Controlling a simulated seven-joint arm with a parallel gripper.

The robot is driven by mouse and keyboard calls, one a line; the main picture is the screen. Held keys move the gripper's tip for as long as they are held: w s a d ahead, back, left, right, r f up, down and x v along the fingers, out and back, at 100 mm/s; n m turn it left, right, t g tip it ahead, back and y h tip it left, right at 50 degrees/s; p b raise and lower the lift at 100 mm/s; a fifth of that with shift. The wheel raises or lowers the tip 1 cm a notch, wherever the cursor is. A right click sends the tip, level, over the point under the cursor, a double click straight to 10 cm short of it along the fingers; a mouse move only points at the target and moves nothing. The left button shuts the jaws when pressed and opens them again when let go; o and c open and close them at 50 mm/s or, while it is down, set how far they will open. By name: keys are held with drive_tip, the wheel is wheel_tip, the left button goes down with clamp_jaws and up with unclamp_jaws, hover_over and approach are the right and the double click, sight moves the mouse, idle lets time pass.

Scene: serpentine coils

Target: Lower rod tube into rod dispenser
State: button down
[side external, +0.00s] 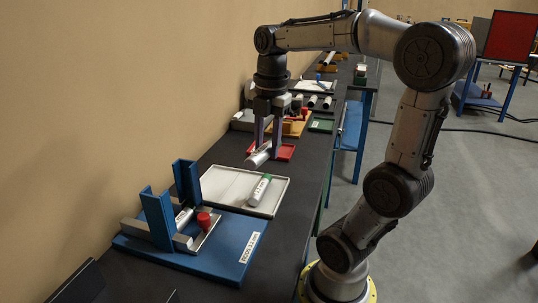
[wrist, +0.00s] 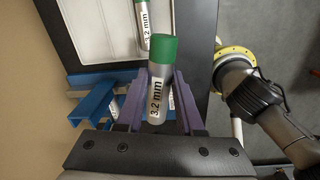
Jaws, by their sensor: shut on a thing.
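My gripper (side external: 264,140) is shut on a silver rod tube (side external: 258,157), held above the bench. In the wrist view the tube (wrist: 157,95) lies between the purple fingers (wrist: 160,115), with a green cap and a "3.2 mm" label. The blue rod dispenser (side external: 222,256), labelled "RODS 3.2 mm", stands at the near end of the bench with two blue uprights and a red knob (side external: 204,220). It is apart from the held tube. Part of the dispenser (wrist: 90,103) shows at the left in the wrist view, partly hidden by my gripper.
A white tray (side external: 222,183) lies between gripper and dispenser. It holds another green-capped tube (side external: 259,190), also seen in the wrist view (wrist: 143,22). A red tray (side external: 286,152) and other fixtures stand farther along the bench, near the wall.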

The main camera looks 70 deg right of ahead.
drive_tip(key=w+a+r+t, duration=0.1)
drive_tip(key=w+a+r, duration=0.35)
drive_tip(key=w, duration=0.25)
drive_tip(key=w+a+r, duration=0.4)
drive_tip(key=w+a, duration=0.1)
drive_tip(key=w, duration=0.2)
drive_tip(key=w+a+f+n, duration=0.1)
drive_tip(key=a+f+n, duration=0.1)
drive_tip(key=f, duration=0.3)
drive_tip(key=shift+w+a+t, duration=0.3)
drive_tip(key=shift+a, duration=0.55)
drive_tip(key=shift+f, duration=0.4)
drive_tip(key=shift+s+x, duration=0.25)
drive_tip(key=shift+x, duration=1.05)
drive_tip(key=shift+s+x, duration=0.2)
drive_tip(key=shift+x, duration=0.8)
drive_tip(key=shift+c, duration=2.3)
unclamp_jaws()
